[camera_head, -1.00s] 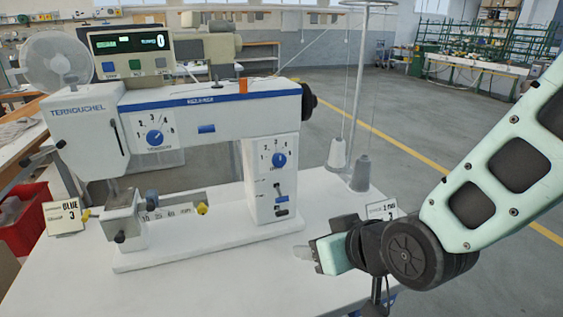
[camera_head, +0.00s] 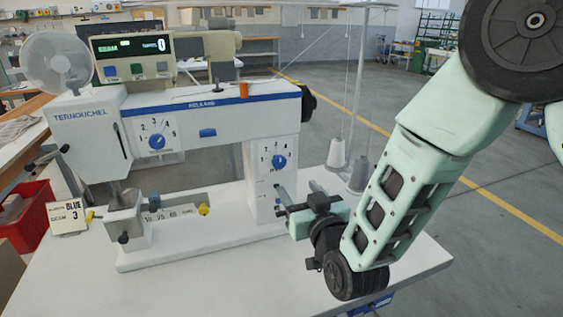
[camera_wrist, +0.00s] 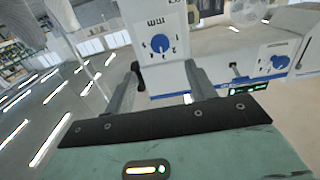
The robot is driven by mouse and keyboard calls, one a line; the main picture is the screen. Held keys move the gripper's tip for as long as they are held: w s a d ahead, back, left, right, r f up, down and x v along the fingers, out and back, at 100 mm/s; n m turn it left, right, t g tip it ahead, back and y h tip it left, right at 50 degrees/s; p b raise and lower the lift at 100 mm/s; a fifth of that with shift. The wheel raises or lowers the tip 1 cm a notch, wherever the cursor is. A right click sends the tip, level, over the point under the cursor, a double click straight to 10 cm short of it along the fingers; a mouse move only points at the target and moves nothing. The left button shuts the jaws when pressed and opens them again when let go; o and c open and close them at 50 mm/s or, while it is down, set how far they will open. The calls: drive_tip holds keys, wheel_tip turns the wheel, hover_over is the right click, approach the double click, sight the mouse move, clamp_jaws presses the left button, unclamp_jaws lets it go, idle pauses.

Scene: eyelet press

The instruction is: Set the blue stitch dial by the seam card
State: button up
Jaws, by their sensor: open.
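A white sewing machine (camera_head: 70,125) stands on the white table. One blue dial (camera_head: 157,141) with a numbered scale is on its head. A second blue dial (camera_head: 279,161) with numbers is on its right column; I cannot read which is the stitch dial. In the wrist view, the column dial (camera_wrist: 160,44) is upside down, ahead between my fingers, and the head dial (camera_wrist: 279,62) is at the right. A seam card (camera_head: 68,217) reading "BLUE" and "3" stands at the table's left. My gripper (camera_head: 280,203) is open and empty, below the column dial and apart from it.
A red bin (camera_head: 27,215) is at the left. The table's front (camera_head: 220,285) is clear.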

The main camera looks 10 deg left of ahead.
sight(280, 164)
drive_tip(key=p+x, duration=0.2)
drive_tip(key=x, duration=1)
drive_tip(key=shift+w+p, duration=0.1)
drive_tip(key=shift+p, duration=0.3)
drive_tip(key=shift+a+f, duration=0.1)
drive_tip(key=c, duration=1)
